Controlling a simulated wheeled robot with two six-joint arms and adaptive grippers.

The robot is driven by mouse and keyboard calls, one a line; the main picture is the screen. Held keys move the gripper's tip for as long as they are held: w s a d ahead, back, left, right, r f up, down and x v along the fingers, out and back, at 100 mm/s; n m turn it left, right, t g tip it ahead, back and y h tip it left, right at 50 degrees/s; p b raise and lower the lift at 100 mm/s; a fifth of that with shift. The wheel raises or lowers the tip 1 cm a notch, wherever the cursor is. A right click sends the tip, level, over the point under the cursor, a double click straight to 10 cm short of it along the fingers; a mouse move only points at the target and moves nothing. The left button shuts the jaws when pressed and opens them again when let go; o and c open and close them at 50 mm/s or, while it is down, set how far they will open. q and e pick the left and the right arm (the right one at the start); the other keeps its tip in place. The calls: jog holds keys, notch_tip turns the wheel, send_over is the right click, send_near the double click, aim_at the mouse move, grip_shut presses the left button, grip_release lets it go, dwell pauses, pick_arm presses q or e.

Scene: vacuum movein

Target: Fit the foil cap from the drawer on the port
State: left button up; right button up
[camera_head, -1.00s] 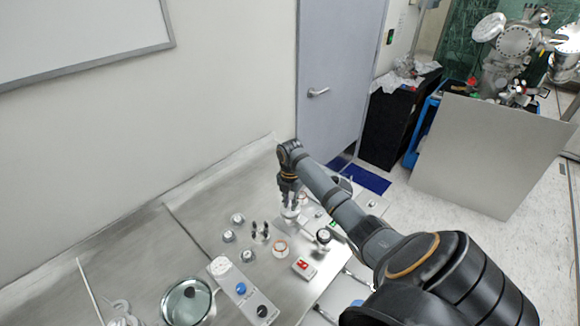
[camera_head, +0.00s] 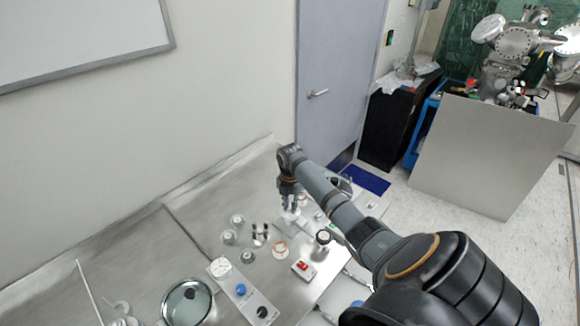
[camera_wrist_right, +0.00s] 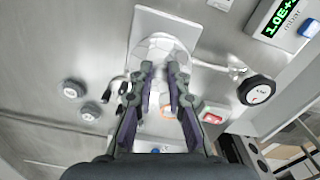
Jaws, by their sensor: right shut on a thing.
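My right gripper (camera_head: 290,207) reaches down over the far right part of the steel bench. In the right wrist view its two fingers (camera_wrist_right: 160,70) are shut on the foil cap (camera_wrist_right: 160,46), a pale, silvery, crinkled piece. The cap also shows as a small bright spot below the fingers in the head view (camera_head: 291,215). It is over a square metal plate (camera_wrist_right: 145,20). The port itself is hidden under the cap and fingers, so I cannot tell how far the cap sits on it. My left gripper is in neither view.
Several small metal fittings (camera_head: 229,237) stand left of the gripper. A panel with blue and black knobs (camera_head: 240,289) and a round glass-topped vessel (camera_head: 187,302) are nearer.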

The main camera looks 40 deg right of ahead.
dwell(0.5)
jog(key=shift+s+p, duration=0.1)
jog(key=shift+p, duration=0.3)
jog(key=shift+f+b, duration=0.3)
jog(key=shift+f, duration=0.3)
dwell(0.7)
jog(key=o, duration=0.9)
jog(key=shift+c, duration=0.2)
notch_tip(320, 180, up, 12)
